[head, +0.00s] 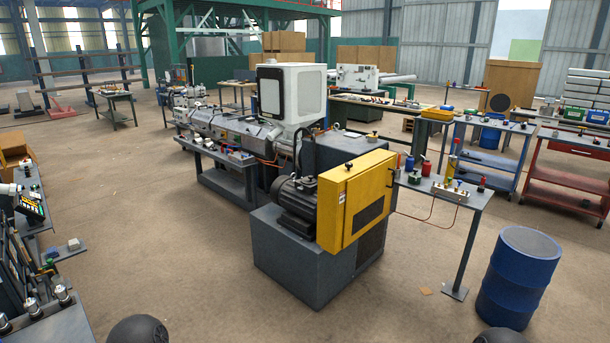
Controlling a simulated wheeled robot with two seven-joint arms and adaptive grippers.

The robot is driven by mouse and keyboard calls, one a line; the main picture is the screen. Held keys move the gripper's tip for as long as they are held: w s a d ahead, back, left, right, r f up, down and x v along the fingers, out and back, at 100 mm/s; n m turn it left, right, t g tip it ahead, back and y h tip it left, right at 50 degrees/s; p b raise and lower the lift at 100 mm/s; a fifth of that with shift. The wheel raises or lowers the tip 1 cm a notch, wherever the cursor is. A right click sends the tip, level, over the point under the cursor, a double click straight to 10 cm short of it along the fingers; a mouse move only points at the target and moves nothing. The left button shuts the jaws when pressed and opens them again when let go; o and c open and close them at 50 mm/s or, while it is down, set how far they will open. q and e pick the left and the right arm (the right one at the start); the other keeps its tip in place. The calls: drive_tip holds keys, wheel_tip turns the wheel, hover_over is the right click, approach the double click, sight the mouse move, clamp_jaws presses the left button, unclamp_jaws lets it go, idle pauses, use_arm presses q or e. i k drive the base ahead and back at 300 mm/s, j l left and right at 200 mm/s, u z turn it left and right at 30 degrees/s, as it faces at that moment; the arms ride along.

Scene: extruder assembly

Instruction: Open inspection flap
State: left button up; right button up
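A yellow guard box (357,197) stands upright on the grey machine base at the front end of the extruder. Its front face has a dark slotted opening (371,212) and a small label. The white hopper housing (290,95) behind it has a dark panel on its side. I cannot tell for sure which panel is the inspection flap; no panel stands visibly open. Neither of my grippers is in view.
A dark motor (297,200) sits left of the yellow guard. A small grey table (462,200) with bottles and a valve block stands at its right, and a blue drum (518,275) stands front right. The floor in front of the machine base is mostly clear.

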sight(253, 130)
drive_tip(key=i+u, duration=0.25)
drive_tip(key=i, duration=0.2)
drive_tip(key=i+u, duration=0.25)
drive_tip(key=i, duration=0.25)
drive_tip(key=i+l+u, duration=0.3)
drive_tip(key=i, duration=0.15)
drive_tip(key=i+l+u, duration=0.25)
drive_tip(key=i, duration=0.2)
drive_tip(key=i+j+u, duration=0.15)
drive_tip(key=i, duration=0.8)
drive_tip(key=i+j+u, duration=0.15)
drive_tip(key=i, duration=0.75)
drive_tip(key=i+l+u, duration=0.1)
drive_tip(key=i, duration=1.85)
drive_tip(key=i+l+z, duration=0.15)
drive_tip(key=i+z, duration=0.65)
drive_tip(key=i+j+z, duration=0.1)
drive_tip(key=i+z, duration=0.3)
drive_tip(key=i+j+z, duration=0.2)
drive_tip(key=z, duration=0.2)
drive_tip(key=i, duration=0.1)
